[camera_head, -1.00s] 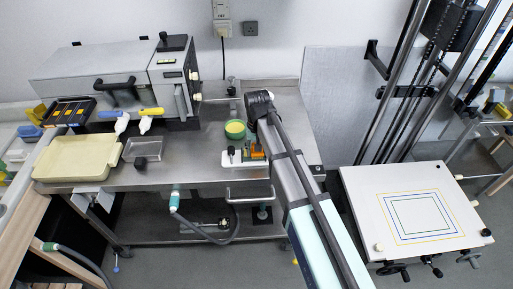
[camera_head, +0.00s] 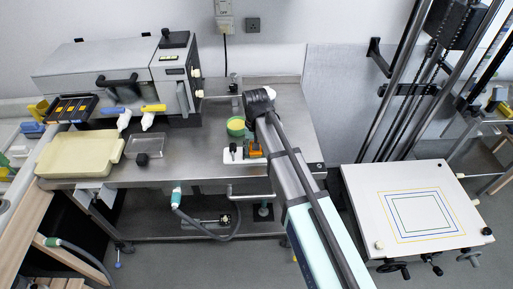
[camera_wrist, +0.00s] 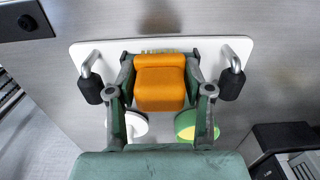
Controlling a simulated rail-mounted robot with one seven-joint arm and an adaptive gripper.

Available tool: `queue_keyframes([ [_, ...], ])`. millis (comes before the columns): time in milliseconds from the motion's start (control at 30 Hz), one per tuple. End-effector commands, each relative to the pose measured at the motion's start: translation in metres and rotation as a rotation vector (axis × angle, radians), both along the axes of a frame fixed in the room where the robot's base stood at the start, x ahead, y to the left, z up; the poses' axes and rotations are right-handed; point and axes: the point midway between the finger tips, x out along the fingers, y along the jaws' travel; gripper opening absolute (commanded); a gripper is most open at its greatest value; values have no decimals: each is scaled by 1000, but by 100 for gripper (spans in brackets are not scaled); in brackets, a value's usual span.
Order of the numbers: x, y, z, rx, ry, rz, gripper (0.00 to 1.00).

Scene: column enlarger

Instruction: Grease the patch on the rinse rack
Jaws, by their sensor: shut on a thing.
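My gripper (camera_wrist: 160,73) is shut on an orange block-like handle (camera_wrist: 160,88), one finger on each side, in the wrist view. A pale strip shows at the handle's far edge; its working end is hidden. The handle is over a white plate (camera_wrist: 218,47) with two metal posts with black sleeves. A green cup with yellow inside (camera_wrist: 190,128) is near my right finger, apart from the handle. In the head view, the green cup (camera_head: 236,127) stands behind the white plate (camera_head: 229,158), and the orange handle (camera_head: 256,148) shows at its right. I cannot tell which thing is the rinse rack; no patch is clear.
A black rack with yellow strips (camera_head: 72,107) is at left. An enlarger baseboard (camera_head: 365,205) stands at right.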

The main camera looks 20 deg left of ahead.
Motion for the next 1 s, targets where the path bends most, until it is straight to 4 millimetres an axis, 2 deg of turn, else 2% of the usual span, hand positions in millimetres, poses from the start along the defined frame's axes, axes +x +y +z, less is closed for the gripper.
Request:
queue_keyframes([
  [333,-5,13,0,0,0,2,1],
  [633,-5,13,0,0,0,0,1],
  [1000,9,18,0,0,0,1,1],
])
